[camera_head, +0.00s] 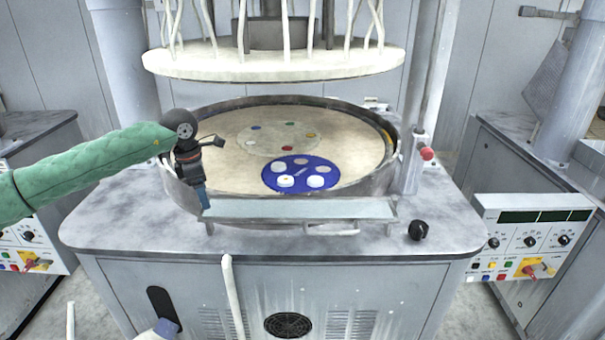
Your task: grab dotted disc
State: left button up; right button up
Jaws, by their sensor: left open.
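A pale round disc with several small coloured dots (270,141) lies flat near the middle of the beige platen (222,170). A blue disc with several pale round spots (300,171) lies in front of it, near the platen's front rim. My left gripper (208,165) is dark and open. It is at the platen's left rim, left of both discs and apart from them, with nothing seen between its fingers. My right gripper is not in view.
A raised metal rim (275,206) surrounds the platen. A thick white upper plate (270,68) with hanging hoses is above it. A red knob (427,153) is on a post at right, and a black knob (418,230) is on the table.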

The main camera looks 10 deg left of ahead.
aim_at(284, 180)
jog(key=i+l, duration=0.75)
jog(key=i, duration=0.05)
